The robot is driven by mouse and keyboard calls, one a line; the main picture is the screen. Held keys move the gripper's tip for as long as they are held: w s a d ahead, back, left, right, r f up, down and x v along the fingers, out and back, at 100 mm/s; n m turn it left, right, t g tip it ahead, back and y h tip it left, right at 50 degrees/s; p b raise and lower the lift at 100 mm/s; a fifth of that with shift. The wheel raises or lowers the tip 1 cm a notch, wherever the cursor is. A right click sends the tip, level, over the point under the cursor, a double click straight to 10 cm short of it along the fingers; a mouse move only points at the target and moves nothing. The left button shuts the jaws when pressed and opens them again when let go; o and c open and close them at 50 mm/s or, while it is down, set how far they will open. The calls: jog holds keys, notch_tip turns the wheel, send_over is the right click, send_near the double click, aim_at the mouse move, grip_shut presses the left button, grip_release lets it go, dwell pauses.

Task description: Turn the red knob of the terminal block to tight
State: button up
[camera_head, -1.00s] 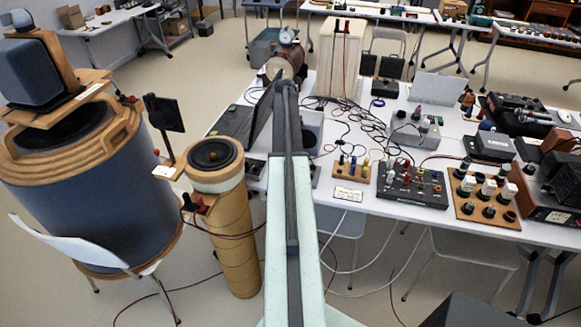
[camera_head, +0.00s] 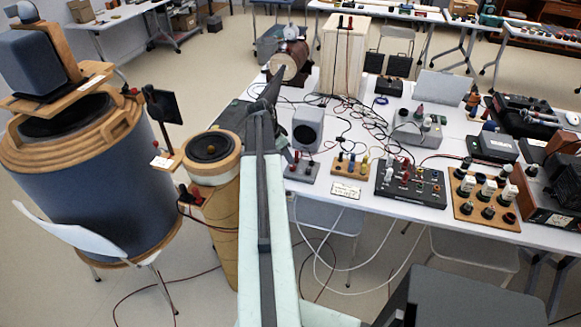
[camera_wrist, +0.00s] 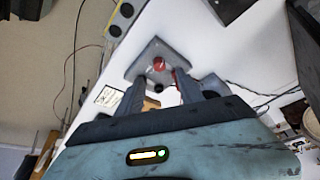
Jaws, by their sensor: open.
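The terminal block (camera_head: 301,171) is a small grey plate at the front edge of the white table, just right of my arm in the head view. It carries a red knob (camera_head: 296,157) and a darker post beside it. In the wrist view the grey plate (camera_wrist: 146,49) lies beyond my fingers, with the red knob (camera_wrist: 159,63) near its middle and a dark post close by. My gripper (camera_wrist: 159,76) is open, with its two dark fingers apart and the knob showing between and beyond their tips. I cannot tell whether a finger touches it. The knob's marking is too small to read.
A grey speaker box (camera_head: 307,129) stands behind the block. A board with coloured posts (camera_head: 351,164) and a label card (camera_head: 346,190) lie to its right. A cardboard tube speaker (camera_head: 212,172) stands left of my arm. Loose cables cross the table.

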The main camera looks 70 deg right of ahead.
aim_at(293, 166)
jog(key=b+x, duration=0.6)
jog(key=x, duration=0.1)
jog(key=shift+s+d+f, duration=0.1)
jog(key=shift+s+f, duration=0.05)
jog(key=shift+f, duration=0.15)
jog(key=shift+r, duration=0.15)
grip_shut()
jog(key=shift+m, duration=0.7)
jog(key=shift+y, duration=0.3)
